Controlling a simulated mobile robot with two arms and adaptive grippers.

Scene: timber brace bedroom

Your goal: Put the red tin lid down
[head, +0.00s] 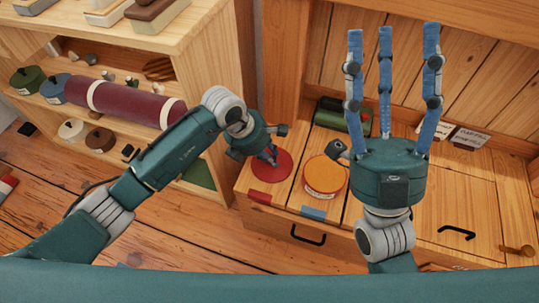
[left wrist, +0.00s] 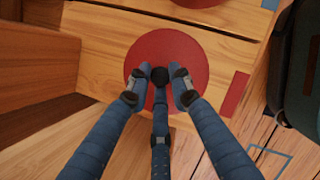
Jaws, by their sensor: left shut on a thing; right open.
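The red tin lid (head: 284,167) is a flat round disc at the left end of the wooden cabinet top, behind a red mark (head: 260,197) on the front edge. My left gripper (head: 270,156) points down over it, its fingers closed on the lid's dark knob (left wrist: 172,72) in the left wrist view. The red disc (left wrist: 183,42) lies flat under the fingertips there; I cannot tell if it touches the wood. My right gripper (head: 391,45) is open and empty, its three fingers pointing up above the cabinet.
An orange-topped round tin (head: 324,174) stands just right of the red lid, behind a blue mark (head: 313,213). A dark green cylinder (head: 338,117) lies at the back. A wooden shelf (head: 215,50) with tins rises on the left.

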